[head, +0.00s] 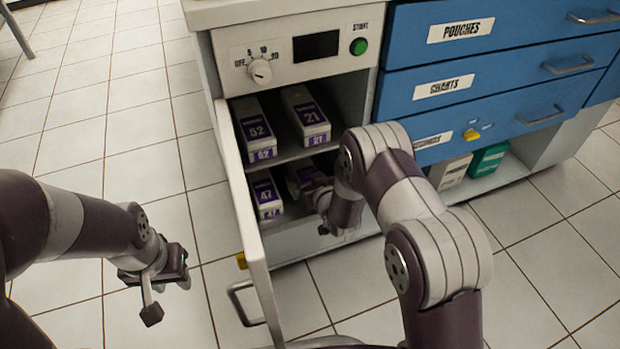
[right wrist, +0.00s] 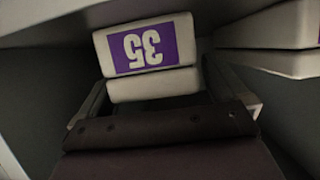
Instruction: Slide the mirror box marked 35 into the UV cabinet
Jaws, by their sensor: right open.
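The mirror box marked 35 is a white box with a purple label. In the head view it (head: 297,176) is on the lower shelf of the UV cabinet (head: 295,75), partly hidden by my right arm.
Box 47 (head: 266,195) is left of box 35. The cabinet door (head: 250,235) stands open at left. Blue drawers (head: 500,65) are at right. The tiled floor at left is clear.

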